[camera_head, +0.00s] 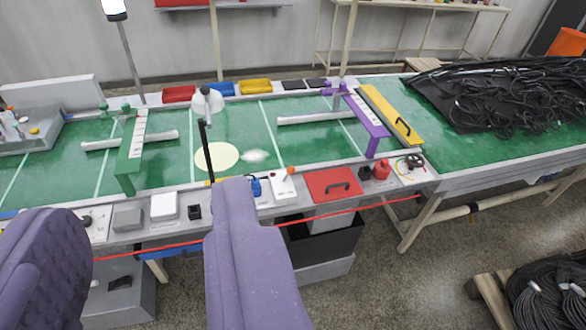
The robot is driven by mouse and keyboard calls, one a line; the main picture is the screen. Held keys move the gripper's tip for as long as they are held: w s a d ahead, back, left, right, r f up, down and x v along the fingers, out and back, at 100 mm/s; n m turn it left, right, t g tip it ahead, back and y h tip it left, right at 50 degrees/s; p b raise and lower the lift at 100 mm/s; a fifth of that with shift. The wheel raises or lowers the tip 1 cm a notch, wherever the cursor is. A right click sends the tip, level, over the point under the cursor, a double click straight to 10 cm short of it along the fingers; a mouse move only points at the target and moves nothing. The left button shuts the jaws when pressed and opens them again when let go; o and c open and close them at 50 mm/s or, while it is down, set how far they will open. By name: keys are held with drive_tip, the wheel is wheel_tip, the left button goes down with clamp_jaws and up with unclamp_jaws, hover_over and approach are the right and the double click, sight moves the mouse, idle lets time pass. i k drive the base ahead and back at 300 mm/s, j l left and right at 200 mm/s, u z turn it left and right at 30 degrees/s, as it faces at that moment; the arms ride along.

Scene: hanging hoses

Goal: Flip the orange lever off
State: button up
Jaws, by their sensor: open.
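The orange lever (291,171) is a small orange knob tilted up from the right side of a white switch box (282,187). The box sits on the bench's grey front ledge, near the middle. My gripper (140,203) is in the foreground, with one purple finger at the lower left and the other in the centre. Its jaws are open, with nothing visible between them. The centre finger's tip appears just left of the switch box in the picture, but its height and distance are hard to tell. Part of the ledge is hidden behind it.
A blue item (256,187) stands left of the switch box. A red panel with a black handle (330,185) lies to its right. A red cord (350,208) runs along the front. A green bracket (131,165) and a purple bracket (367,120) stand on the green bench. Black hoses (510,95) are heaped right.

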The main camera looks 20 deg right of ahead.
sight(291, 170)
drive_tip(key=i+l, duration=2.2)
drive_tip(key=i+j+u, duration=0.05)
drive_tip(key=j, duration=0.05)
